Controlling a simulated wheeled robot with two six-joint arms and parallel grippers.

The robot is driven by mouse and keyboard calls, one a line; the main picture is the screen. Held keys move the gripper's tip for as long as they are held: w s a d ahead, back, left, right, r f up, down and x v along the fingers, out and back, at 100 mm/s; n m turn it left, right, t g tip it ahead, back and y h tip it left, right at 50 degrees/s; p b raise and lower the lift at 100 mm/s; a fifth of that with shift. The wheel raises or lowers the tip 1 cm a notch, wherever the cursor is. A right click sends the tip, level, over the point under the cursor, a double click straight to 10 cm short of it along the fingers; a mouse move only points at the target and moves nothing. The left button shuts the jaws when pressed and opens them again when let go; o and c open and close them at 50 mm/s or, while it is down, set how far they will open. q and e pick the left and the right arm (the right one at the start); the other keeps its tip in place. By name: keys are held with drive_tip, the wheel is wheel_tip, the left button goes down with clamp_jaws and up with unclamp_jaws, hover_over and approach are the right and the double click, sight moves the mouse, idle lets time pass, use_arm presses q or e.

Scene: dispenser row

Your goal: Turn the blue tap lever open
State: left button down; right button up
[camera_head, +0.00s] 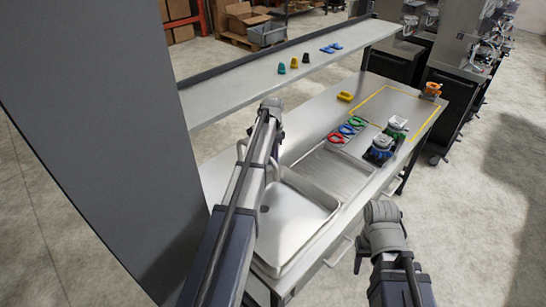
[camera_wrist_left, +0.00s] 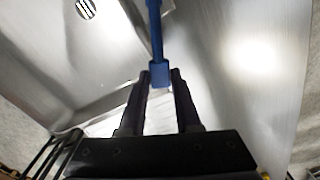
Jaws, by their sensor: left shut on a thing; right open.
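The blue tap lever (camera_wrist_left: 155,35) is a slim bar with a block at its near end, in the left wrist view. My left gripper (camera_wrist_left: 161,78) is shut on that block, one dark finger on each side. The steel sink (camera_wrist_left: 110,55) shows behind it with its drain. In the head view my left arm reaches over the sink basin (camera_head: 290,222) toward its far side; the lever and the left fingertips are hidden there. My right gripper (camera_head: 360,262) hangs in front of the counter, partly hidden by its own wrist, and holds nothing that I can see.
On the counter right of the sink lie red (camera_head: 336,138), blue (camera_head: 346,129), green (camera_head: 357,121) and yellow (camera_head: 345,96) clip-like pieces. Devices with blue (camera_head: 380,149), green (camera_head: 396,127) and orange (camera_head: 432,89) parts stand farther right. A shelf (camera_head: 240,92) runs above the back.

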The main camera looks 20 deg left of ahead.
use_arm(q)
drive_tip(key=shift+s, duration=0.1)
idle(0.8)
drive_tip(key=s+d+m, duration=0.2)
drive_tip(key=s+m, duration=0.4)
drive_tip(key=m, duration=0.4)
drive_tip(key=shift+s+d, duration=0.25)
drive_tip(key=shift+d, duration=0.1)
idle(0.3)
drive_tip(key=c, duration=0.6)
unclamp_jaws()
